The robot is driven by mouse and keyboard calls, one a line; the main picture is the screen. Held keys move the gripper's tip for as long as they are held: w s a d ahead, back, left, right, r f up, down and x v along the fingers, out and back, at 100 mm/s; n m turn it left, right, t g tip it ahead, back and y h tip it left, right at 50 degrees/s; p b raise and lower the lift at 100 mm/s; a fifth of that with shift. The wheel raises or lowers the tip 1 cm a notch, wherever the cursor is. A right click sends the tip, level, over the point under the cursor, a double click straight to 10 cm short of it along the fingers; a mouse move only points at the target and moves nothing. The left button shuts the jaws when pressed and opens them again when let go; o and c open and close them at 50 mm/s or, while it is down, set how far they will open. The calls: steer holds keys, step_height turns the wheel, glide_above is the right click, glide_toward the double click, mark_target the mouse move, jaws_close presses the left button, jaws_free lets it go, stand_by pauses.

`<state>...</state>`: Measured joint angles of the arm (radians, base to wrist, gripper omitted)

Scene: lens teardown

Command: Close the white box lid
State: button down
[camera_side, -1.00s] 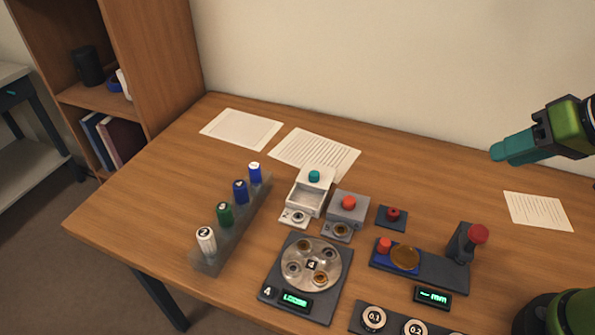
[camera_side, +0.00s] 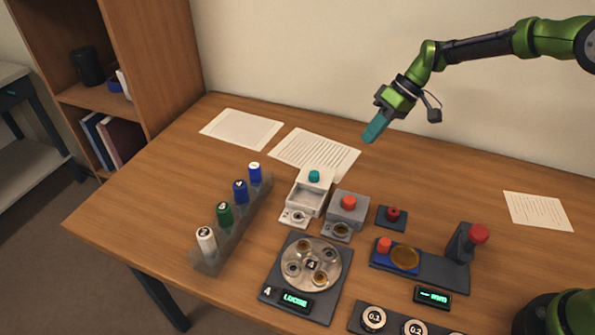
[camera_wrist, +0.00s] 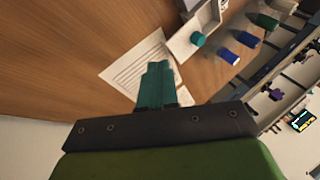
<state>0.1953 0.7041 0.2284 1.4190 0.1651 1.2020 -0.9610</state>
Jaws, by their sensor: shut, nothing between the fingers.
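The white box (camera_side: 305,199) stands near the middle of the table, with its interior showing. Its white lid (camera_side: 316,177) with a teal knob (camera_side: 314,176) is at the back of the box, and the box looks open. The teal knob also shows in the wrist view (camera_wrist: 197,39), beside the white box wall (camera_wrist: 187,46). My gripper (camera_side: 373,129) has teal fingers, is shut and empty, and hangs in the air behind and to the right of the box. Its closed fingers show in the wrist view (camera_wrist: 157,85).
A grey box (camera_side: 348,212) with a red knob stands just right of the white box. A rack (camera_side: 237,232) with several coloured cylinders is on the left. A round dial device (camera_side: 310,265) is in front. Printed papers (camera_side: 316,150) lie flat behind.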

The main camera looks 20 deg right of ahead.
steer(key=w+r+n, duration=0.2)
steer(key=w, duration=0.1)
steer(key=n, duration=0.1)
glide_toward(327, 173)
steer(key=shift+y, duration=0.4)
steer(key=w+f, duration=0.1)
steer(key=w+a+f, duration=0.1)
steer(key=f, duration=0.2)
steer(key=shift+w+a+f, duration=0.1)
steer(key=shift+w+a, duration=0.15)
steer(key=shift+w, duration=0.15)
steer(key=a, duration=0.1)
steer(key=s+a, duration=0.1)
steer(key=a, duration=0.1)
steer(key=shift+s+f, duration=0.15)
steer(key=shift+f, duration=0.1)
steer(key=shift+s+a, duration=0.25)
steer(key=shift+a, duration=0.2)
steer(key=s+a, duration=0.5)
